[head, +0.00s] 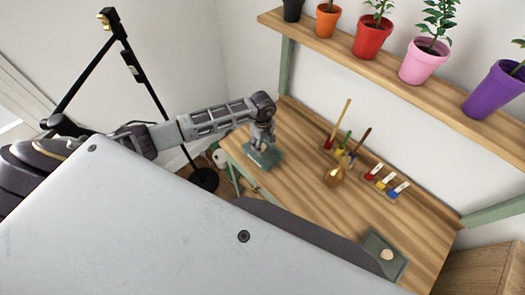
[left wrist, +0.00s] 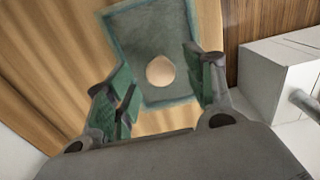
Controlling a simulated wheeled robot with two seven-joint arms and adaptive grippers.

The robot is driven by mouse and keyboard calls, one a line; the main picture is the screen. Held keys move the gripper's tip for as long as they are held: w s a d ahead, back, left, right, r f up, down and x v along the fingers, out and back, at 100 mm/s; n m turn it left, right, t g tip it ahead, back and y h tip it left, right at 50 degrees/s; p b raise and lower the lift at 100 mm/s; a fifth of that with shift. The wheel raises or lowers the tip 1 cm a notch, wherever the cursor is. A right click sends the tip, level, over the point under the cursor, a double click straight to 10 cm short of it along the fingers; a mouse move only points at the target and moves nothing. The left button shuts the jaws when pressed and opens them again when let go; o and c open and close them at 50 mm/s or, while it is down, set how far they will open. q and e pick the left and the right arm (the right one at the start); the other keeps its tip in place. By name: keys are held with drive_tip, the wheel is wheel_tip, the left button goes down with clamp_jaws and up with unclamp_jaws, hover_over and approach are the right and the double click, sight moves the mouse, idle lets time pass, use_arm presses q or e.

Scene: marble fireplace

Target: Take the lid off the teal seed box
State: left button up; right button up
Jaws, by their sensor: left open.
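The teal seed box (head: 268,161) stands near the left end of the wooden workbench, partly hidden under my left gripper (head: 262,143). In the left wrist view, its teal lid (left wrist: 135,32) shows from above as a rectangle with a paler rim and a round cream knob (left wrist: 160,71). My left gripper is open and points down over the lid. Its two green-padded fingers stand on either side of the knob, with visible gaps. I cannot tell how high the fingertips are above the lid. My right gripper is not in view.
A grey-green tray with a round cream piece (head: 386,255) lies at the bench's near right. Potted plants (head: 372,38) line the shelf above. Bare wood separates box and vessel.

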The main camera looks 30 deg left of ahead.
use_arm(q)
drive_tip(key=shift+f+b, duration=0.5)
drive_tip(key=shift+f, duration=0.75)
drive_tip(key=c, duration=1.1)
drive_tip(key=shift+a+r, duration=0.1)
drive_tip(key=shift+r, duration=0.05)
